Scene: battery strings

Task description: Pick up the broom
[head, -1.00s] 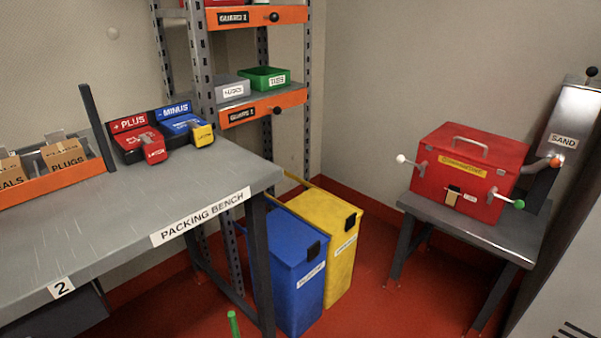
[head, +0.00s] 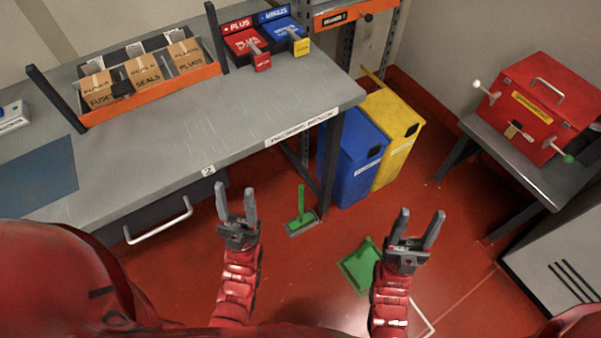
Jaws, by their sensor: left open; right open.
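A small green broom (head: 301,207) stands on the red floor by the front leg of the packing bench, its handle upright and its head flat on the floor. My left gripper (head: 236,192) is open and empty, to the left of the broom in the head view. My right gripper (head: 418,219) is open and empty, to the right of the broom. Neither gripper touches it. A green dustpan-like piece (head: 357,268) lies on the floor, partly hidden by my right arm.
The packing bench (head: 160,160) fills the left, with a drawer handle (head: 158,223) below. A blue bin (head: 350,160) and a yellow bin (head: 402,135) stand behind the broom. A side table (head: 545,175) carries a red box (head: 545,105). A grey cabinet (head: 565,255) stands at the right.

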